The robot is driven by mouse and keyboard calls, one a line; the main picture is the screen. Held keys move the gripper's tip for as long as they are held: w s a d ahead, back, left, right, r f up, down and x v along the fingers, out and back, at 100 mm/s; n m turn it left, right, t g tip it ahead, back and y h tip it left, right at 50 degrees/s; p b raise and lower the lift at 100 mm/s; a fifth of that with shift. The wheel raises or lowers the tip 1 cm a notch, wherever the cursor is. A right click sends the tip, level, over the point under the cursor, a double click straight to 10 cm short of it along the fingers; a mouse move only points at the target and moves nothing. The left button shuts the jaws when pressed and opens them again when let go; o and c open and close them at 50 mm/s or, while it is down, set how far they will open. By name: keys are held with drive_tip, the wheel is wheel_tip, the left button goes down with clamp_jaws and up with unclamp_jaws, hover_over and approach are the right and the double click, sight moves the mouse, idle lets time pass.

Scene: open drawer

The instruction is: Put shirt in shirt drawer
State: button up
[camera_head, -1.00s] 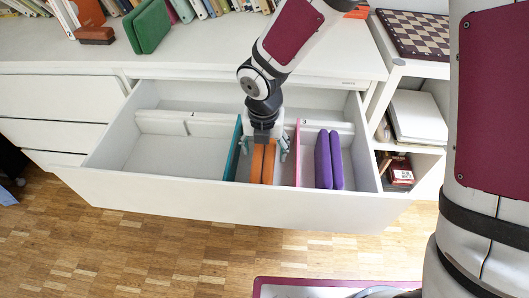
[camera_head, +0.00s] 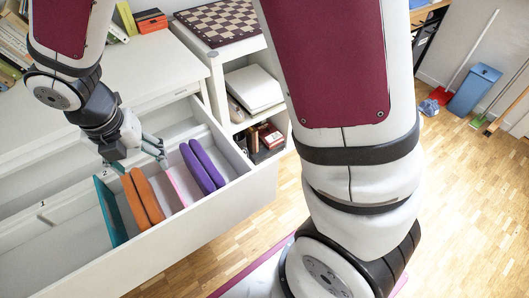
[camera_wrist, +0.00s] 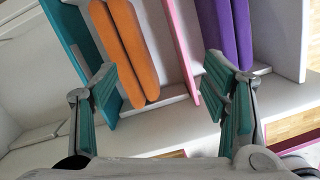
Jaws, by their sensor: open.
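An orange folded shirt-like item (camera_head: 141,197) stands on edge in the open white drawer (camera_head: 215,217), between a teal divider (camera_head: 110,212) and a pink divider (camera_head: 178,187). In the wrist view the orange item (camera_wrist: 132,45) stands apart from my fingers. A purple folded item (camera_head: 202,167) stands in the compartment to the right of the pink divider; it also shows in the wrist view (camera_wrist: 225,30). My gripper (camera_head: 140,158) is open and empty, above and behind the orange item. Its spread fingers (camera_wrist: 158,68) show in the wrist view with nothing between their pads.
The compartment left of the teal divider looks empty where visible. An open shelf (camera_head: 240,130) with a chessboard (camera_head: 217,20) on top stands right of the drawer. A blue bin (camera_head: 473,90) and brooms stand at the far right. Wood floor (camera_head: 460,190) is clear there.

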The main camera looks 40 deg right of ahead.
drive_tip(key=s+d+r+m+h, duration=0.2)
drive_tip(key=s+d+r+m, duration=0.95)
drive_tip(key=d+m, duration=0.35)
drive_tip(key=s+d+r+m+y, duration=0.1)
drive_tip(key=s+m, duration=0.6)
drive_tip(key=m, duration=0.1)
drive_tip(key=s+d+r+m+g+y, duration=0.1)
drive_tip(key=s+r+m, duration=0.1)
drive_tip(key=s+m, duration=0.6)
drive_tip(key=shift+s+d+m+y, duration=0.3)
drive_tip(key=shift+d+m+y, duration=0.1)
drive_tip(key=shift+m, duration=0.1)
wheel_tip(320, 180, up, 24)
drive_tip(key=t+p, duration=0.3)
drive_tip(key=p, duration=1.8)
drive_tip(key=shift+f+t+p, duration=0.25)
drive_tip(key=shift+t+p, duration=0.05)
drive_tip(key=shift+p, duration=0.05)
drive_tip(key=shift+w, duration=0.1)
